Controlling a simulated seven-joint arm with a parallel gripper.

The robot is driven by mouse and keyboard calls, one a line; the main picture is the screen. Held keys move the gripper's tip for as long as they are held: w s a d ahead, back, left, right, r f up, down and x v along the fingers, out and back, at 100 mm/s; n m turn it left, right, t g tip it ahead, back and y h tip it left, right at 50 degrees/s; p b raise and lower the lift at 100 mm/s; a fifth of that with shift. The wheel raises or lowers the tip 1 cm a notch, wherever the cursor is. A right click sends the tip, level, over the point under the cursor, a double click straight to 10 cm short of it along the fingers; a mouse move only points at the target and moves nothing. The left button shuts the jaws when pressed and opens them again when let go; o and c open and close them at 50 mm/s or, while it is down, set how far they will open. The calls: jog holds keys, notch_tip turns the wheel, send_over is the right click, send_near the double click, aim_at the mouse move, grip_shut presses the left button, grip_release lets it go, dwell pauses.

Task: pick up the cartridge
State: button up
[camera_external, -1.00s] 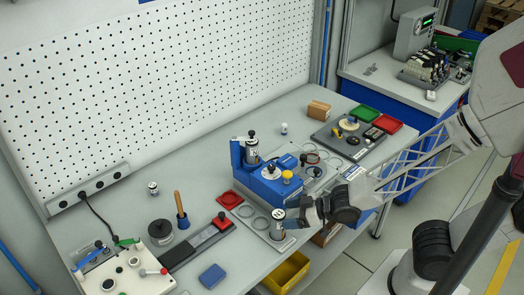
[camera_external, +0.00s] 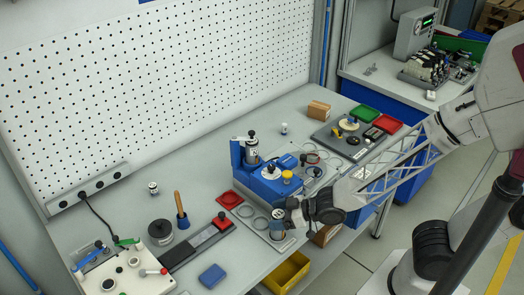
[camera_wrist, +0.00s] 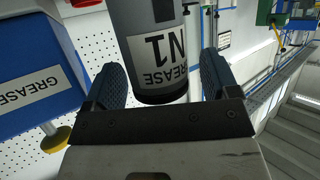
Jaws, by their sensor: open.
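The cartridge is a grey cylinder with a white label reading GREASE N1; in the wrist view the cartridge (camera_wrist: 150,30) is close up between my two fingers. My gripper (camera_wrist: 160,78) is open, one dark finger on each side of the cartridge. I cannot tell whether either finger touches it.
A blue grease station (camera_external: 268,182) with a yellow-capped part stands just behind the cartridge. Left of the plate are a red tray (camera_external: 230,199), a dark rail (camera_external: 196,245) with a red block, and a blue box (camera_external: 212,276). A yellow bin (camera_external: 287,272) sits below the bench edge.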

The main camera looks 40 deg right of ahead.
jog(key=shift+w+a+f, duration=0.25)
jog(key=shift+w, duration=0.1)
dwell(0.4)
jog(key=c, duration=1.1)
jog(key=shift+r, duration=0.15)
jog(key=shift+r, duration=0.45)
notch_tip(320, 180, up, 3)
jog(key=shift+s+f, duration=0.1)
jog(key=shift+f, duration=0.1)
jog(key=s+d, duration=0.2)
jog(key=s, duration=0.2)
jog(key=s+d, duration=0.3)
jog(key=s, duration=0.2)
jog(key=s+d+r, duration=0.1)
jog(key=s+d, duration=0.2)
jog(key=s, duration=0.1)
jog(key=shift+s+d+r, duration=0.1)
jog(key=shift+s+d, duration=0.1)
